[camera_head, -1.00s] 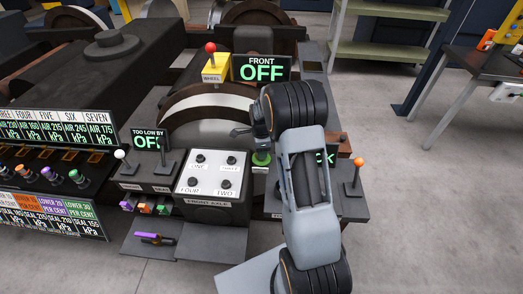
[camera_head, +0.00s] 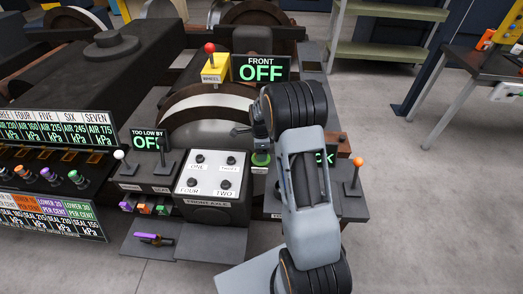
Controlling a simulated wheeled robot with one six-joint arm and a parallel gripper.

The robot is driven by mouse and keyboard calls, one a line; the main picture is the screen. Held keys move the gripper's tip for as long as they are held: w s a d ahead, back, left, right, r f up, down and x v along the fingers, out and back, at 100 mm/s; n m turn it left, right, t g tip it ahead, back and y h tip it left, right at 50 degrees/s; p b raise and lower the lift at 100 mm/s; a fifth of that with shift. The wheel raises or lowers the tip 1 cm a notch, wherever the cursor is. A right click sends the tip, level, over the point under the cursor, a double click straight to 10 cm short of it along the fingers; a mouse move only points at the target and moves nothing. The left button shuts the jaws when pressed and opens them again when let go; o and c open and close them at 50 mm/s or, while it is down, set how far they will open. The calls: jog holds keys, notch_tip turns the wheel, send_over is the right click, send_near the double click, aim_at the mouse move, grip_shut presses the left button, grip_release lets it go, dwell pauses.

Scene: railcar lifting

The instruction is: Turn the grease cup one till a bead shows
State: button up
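The grease cup one (camera_head: 200,158) is a small black knob at the upper left of a white plate on the grey front axle box (camera_head: 212,215). The word ONE is printed just below it. No bead can be made out on it at this size. Three similar black knobs share the plate, one of them the cup marked TWO (camera_head: 226,184). My gripper (camera_head: 240,131) shows only as a small dark tip to the left of my arm's wrist, above and right of the plate and apart from cup one in the picture. My arm hides most of it, so its fingers cannot be told apart.
A green-based post (camera_head: 261,159) stands close under my wrist. A white-knobbed lever (camera_head: 119,155) is left of the box, and an orange-knobbed lever (camera_head: 358,163) is right of my arm. A red-knobbed yellow WHEEL block (camera_head: 214,70) and the FRONT OFF display (camera_head: 261,69) are behind.

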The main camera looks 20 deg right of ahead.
jog(key=shift+r, duration=0.1)
notch_tip(320, 180, up, 14)
jog(key=shift+f+p, duration=0.2)
jog(key=shift+p, duration=0.2)
dwell(0.3)
dwell(0.4)
jog(key=s+a+r+n+t+p, duration=0.1)
jog(key=s+a+r+n+p, duration=0.1)
jog(key=s+n, duration=0.5)
jog(key=s+a+r+n+t+p, duration=0.1)
jog(key=s+a+r+n+p, duration=0.1)
jog(key=s+a+r+n, duration=0.3)
jog(key=s+a+r+n+t+p, duration=0.1)
jog(key=s+a+r+n+p, duration=0.1)
jog(key=s+n, duration=0.8)
jog(key=shift+a+r+t, duration=0.3)
jog(key=shift+a+r, duration=0.55)
jog(key=shift+r, duration=0.45)
